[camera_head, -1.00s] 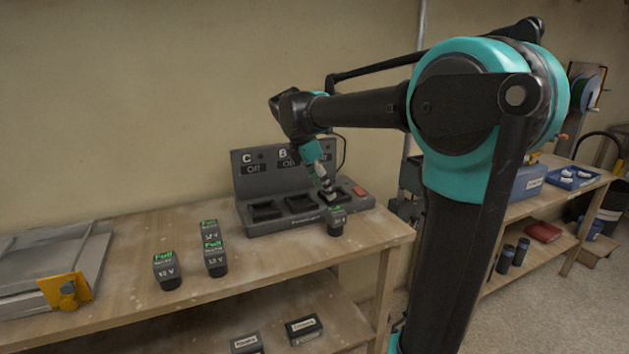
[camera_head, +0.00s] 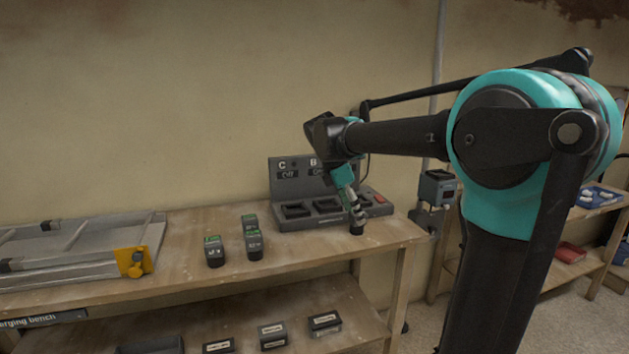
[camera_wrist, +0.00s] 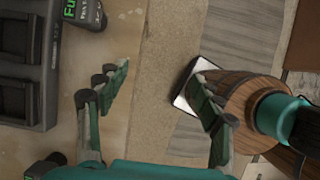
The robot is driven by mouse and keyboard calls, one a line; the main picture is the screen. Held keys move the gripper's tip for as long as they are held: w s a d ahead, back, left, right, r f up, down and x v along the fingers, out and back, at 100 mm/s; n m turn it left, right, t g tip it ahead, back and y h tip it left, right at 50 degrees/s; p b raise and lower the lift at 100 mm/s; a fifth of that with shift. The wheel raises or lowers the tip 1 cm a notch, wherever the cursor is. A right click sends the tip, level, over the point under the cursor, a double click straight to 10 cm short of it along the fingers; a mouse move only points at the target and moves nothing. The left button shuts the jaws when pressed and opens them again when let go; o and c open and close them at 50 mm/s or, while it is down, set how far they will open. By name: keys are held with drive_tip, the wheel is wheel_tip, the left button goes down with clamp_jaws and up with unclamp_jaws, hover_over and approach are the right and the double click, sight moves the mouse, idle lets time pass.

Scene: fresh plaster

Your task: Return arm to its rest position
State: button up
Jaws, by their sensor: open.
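My arm (camera_head: 400,138) reaches left over the bench, elbow bent. My gripper (camera_head: 357,217) points down near the bench's right end, in front of the charger (camera_head: 282,223). It is open, and nothing shows between its fingers (camera_wrist: 163,82) in the wrist view. A dark battery (camera_head: 357,230) stands on the bench just below or behind the gripper and is mostly hidden. In the wrist view, a battery with a green label (camera_wrist: 88,14) stands beside the charger (camera_wrist: 28,128), left of the fingers.
Several batteries with green displays (camera_head: 214,252) stand left of the charger. A metal frame with a yellow clamp (camera_head: 133,262) lies at the bench's left end. Labelled boxes (camera_head: 272,335) stand on the lower shelf. A second bench (camera_head: 590,222) is at right, beyond my arm.

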drive_tip(key=s+d+f+m+t+y, duration=0.1)
drive_tip(key=s+d+f+m, duration=0.3)
drive_tip(key=s+f+m, duration=0.5)
drive_tip(key=s+d+f+m+t+y, duration=0.1)
drive_tip(key=s+d+f+m+y, duration=0.2)
drive_tip(key=s+f+m, duration=0.7)
wheel_tip(320, 180, down, 5)
drive_tip(key=shift+s+d+r+m+t, duration=0.1)
drive_tip(key=shift+s+d+m+t, duration=0.2)
drive_tip(key=shift+d+m, duration=0.45)
